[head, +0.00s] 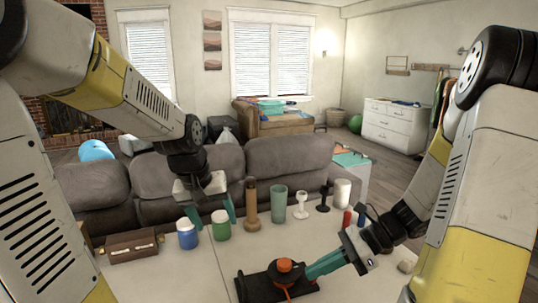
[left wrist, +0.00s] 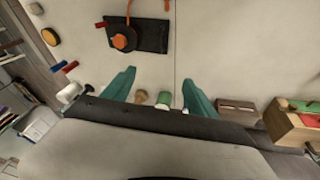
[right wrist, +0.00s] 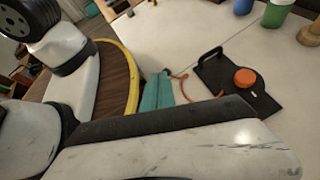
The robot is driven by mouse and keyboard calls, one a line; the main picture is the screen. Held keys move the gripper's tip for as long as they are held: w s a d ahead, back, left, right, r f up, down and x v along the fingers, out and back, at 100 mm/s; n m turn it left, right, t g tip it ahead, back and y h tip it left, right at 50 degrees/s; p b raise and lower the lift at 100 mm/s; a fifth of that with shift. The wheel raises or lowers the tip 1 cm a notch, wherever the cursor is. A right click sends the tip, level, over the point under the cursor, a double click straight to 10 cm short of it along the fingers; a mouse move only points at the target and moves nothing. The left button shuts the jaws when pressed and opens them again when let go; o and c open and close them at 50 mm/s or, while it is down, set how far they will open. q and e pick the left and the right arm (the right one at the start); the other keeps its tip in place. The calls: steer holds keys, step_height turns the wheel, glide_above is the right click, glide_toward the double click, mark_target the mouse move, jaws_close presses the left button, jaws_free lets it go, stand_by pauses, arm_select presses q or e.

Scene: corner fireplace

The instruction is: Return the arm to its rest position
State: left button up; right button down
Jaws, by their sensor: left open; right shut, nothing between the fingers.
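My left gripper (head: 211,208) is open and empty over the far side of the white table, near the blue-bodied jar (head: 187,239) and the green jar (head: 221,231). In the left wrist view its teal fingers (left wrist: 159,92) are spread wide apart. My right gripper (head: 312,272) is shut and empty, low over the near right of the table. Its teal fingertips are close to the black board (head: 250,289) with the round orange piece (head: 285,265); I cannot tell in the head view whether they touch. The right wrist view shows the teal fingers (right wrist: 157,92) beside an orange cord (right wrist: 181,84).
A brown box (head: 132,246) sits at the table's left. A wooden mill (head: 251,207), green tumbler (head: 279,205), goblets and a white cylinder (head: 342,194) line the far edge. Red (head: 347,218) and blue items stand near my right arm. A grey sofa (head: 286,162) is behind.

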arm_select(q)
steer(key=s+r+m+t, duration=0.2)
steer(key=s+r, duration=0.6)
steer(key=s, duration=0.4)
steer(key=shift+s+a+r+t+h, duration=0.25)
steer(key=shift+a+r+t+h, duration=0.05)
steer(key=shift+a+t, duration=0.15)
arm_select(e)
steer(key=s+d+r+n+t+h, duration=0.1)
steer(key=s+r+n+t+h, duration=0.1)
steer(key=r+n, duration=0.6)
steer(key=s+d+r+n+t+h, duration=0.2)
steer(key=s+r+n+t+h, duration=0.1)
steer(key=r+n+t+h, duration=0.2)
step_height(320, 180, up, 4)
steer(key=n+h, duration=0.2)
steer(key=n, duration=0.4)
steer(key=shift+r, duration=0.2)
